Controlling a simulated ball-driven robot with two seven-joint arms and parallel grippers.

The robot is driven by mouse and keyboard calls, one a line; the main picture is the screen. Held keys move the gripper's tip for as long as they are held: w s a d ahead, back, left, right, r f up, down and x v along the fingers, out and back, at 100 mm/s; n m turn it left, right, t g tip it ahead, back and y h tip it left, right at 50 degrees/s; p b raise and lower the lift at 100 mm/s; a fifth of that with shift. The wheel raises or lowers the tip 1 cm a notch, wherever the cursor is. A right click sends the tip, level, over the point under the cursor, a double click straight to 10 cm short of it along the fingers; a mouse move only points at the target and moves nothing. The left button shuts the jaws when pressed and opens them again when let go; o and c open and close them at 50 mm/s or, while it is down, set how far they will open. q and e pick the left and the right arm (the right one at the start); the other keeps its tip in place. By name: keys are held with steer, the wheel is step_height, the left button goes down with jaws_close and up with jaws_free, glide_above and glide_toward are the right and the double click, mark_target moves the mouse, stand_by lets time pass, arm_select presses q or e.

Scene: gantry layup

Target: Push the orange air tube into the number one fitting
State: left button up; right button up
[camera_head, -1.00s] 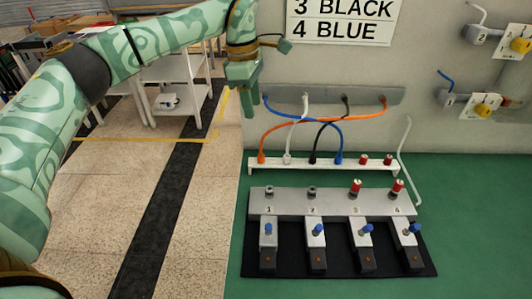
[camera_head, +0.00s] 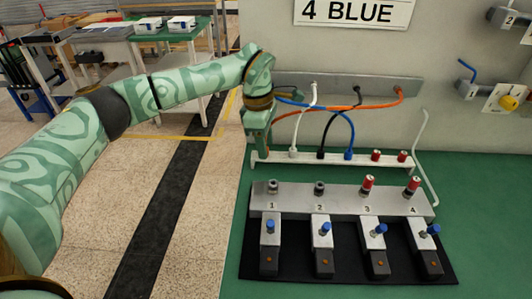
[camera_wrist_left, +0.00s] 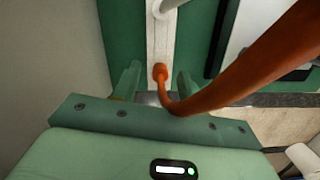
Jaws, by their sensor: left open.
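The orange air tube (camera_head: 372,106) runs from the grey wall plate across to the left end of the white rack, where my left gripper hides its end. In the wrist view the tube (camera_wrist_left: 238,80) bends down to its orange end, seated in the white strip. My left gripper (camera_head: 259,157) is open and low over that rack end; its fingers (camera_wrist_left: 158,84) stand on either side of the tube end. The number one fitting (camera_head: 272,186) is a grey collar at the left of the grey manifold block (camera_head: 338,201), with nothing in it. My right gripper is not in view.
White, black and blue tubes stand in the white rack (camera_head: 335,161), beside two red plugs (camera_head: 388,156). Red plugs (camera_head: 367,184) top fittings three and four. Blue-knobbed valves (camera_head: 323,240) line the front on a black mat. Green bench is clear at right.

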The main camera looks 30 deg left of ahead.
arm_select(q)
steer(key=shift+r, duration=0.15)
jaws_close()
